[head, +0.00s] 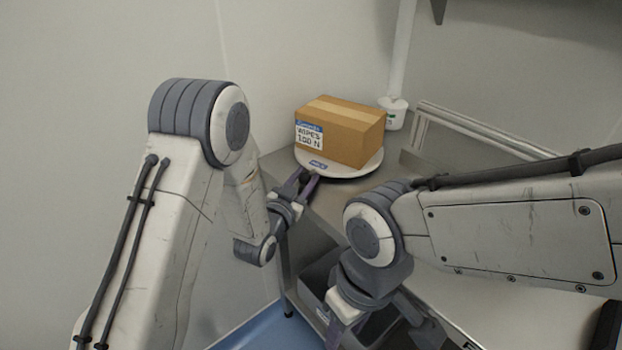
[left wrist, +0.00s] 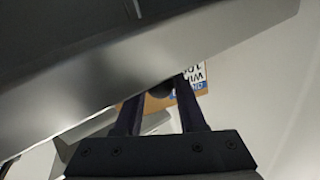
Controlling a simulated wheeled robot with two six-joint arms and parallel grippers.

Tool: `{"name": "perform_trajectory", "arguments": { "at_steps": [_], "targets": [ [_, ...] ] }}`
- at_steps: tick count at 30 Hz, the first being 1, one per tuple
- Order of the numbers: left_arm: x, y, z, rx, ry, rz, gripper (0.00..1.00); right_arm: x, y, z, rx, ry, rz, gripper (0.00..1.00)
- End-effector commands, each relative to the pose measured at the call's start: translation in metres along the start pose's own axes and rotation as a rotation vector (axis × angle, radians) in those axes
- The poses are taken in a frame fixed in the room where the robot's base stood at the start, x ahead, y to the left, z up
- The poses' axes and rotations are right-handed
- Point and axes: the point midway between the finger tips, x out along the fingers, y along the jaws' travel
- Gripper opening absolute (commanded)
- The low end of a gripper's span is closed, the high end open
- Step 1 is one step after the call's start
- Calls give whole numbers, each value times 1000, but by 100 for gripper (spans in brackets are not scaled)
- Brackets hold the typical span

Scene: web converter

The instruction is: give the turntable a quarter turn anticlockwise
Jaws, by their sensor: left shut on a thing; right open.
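The turntable (head: 372,167) is a round white disc with a small blue label on its front edge, on the steel bench. A brown cardboard box (head: 352,137) marked "WIPES" stands on it, with its blue-and-white label at the left. My left gripper (head: 311,178) is at the turntable's front-left rim, shut on a small dark knob. In the left wrist view the dark knob (left wrist: 161,89) sits between the fingertips, with part of the box label (left wrist: 192,80) behind it. My right gripper (head: 385,334) is open, low in front of the bench, partly cut off by the frame edge.
The steel bench (head: 410,195) runs into the corner, with a metal rail (head: 480,128) behind. A white pipe (head: 403,50) stands behind the box. Dark grey bins (head: 318,277) sit below the bench top. The bench edge (left wrist: 150,95) crosses the left wrist view.

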Motion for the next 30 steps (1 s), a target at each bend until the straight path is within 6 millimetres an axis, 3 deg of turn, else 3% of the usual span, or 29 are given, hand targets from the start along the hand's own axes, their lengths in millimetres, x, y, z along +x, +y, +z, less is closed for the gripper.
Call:
{"name": "perform_trajectory", "arguments": {
  "at_steps": [7,8,9,10,22,26,30],
  "targets": [
    [0,-2,-1,2,3,-6,0,0,0,0,0,0,0,45],
    [0,-2,-1,2,3,-6,47,0,0,0,0,0,0,45],
    [0,-2,-1,2,3,-6,62,0,0,0,0,0,0,45],
    [0,-2,-1,2,2,-5,68,0,0,0,0,0,0,45],
    [-5,-1,0,1,-1,-3,68,1,0,0,0,0,0,45],
    [-23,-1,2,1,-2,-3,68,6,0,0,0,0,0,45],
    [-56,-1,2,1,-3,-4,68,13,1,1,0,0,0,45]
  ]
}}
